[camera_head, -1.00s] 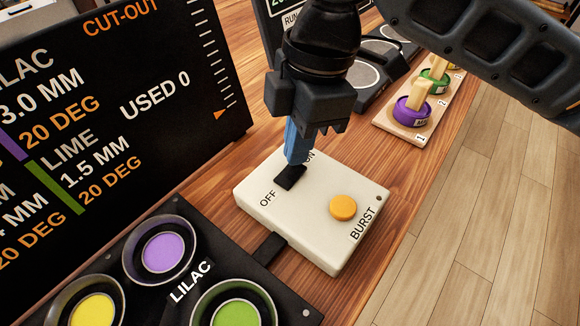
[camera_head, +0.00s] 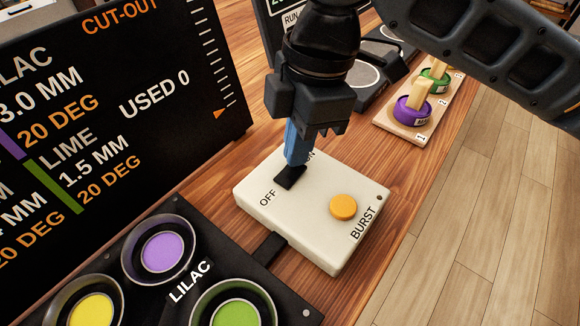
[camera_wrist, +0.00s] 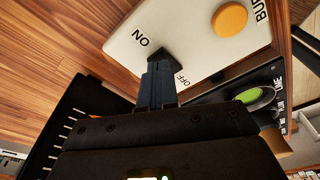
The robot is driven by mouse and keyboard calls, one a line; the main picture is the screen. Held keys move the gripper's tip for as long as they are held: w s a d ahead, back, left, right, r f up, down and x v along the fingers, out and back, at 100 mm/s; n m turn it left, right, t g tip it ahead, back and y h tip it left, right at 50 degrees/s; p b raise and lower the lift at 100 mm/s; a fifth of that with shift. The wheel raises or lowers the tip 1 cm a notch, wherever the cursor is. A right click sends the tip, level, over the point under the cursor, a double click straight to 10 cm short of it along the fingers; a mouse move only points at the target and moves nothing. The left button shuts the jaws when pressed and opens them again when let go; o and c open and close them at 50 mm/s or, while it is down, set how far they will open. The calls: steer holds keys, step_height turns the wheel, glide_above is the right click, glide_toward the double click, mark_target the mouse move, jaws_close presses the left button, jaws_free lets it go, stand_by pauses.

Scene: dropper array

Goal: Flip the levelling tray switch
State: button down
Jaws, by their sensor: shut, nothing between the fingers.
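A white control box (camera_head: 310,235) sits on the wooden bench, marked OFF, ON and BURST. Its black switch lever (camera_head: 290,178) lies between the OFF and ON marks and also shows in the wrist view (camera_wrist: 158,54). My gripper (camera_head: 296,158) is shut and empty, pointing down with its blue fingertips at the lever, apparently touching it. In the wrist view my blue fingers (camera_wrist: 157,78) meet the lever's near side. The fingers partly hide the ON mark in the head view and the lever's base. I see no label naming a levelling tray.
An orange button (camera_head: 343,207) is on the same box, right of the lever. A black panel with lilac, yellow and lime wells (camera_head: 185,228) stands in front left. A black display board (camera_head: 190,120) rises at left. A wooden rack (camera_head: 407,130) is behind right.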

steer(key=shift+f+b, duration=0.3)
steer(key=shift+f, duration=0.3)
steer(key=shift+r, duration=0.1)
stand_by(0.3)
step_height(320, 180, up, 7)
steer(key=p, duration=0.6)
steer(key=shift+p, duration=0.3)
stand_by(0.4)
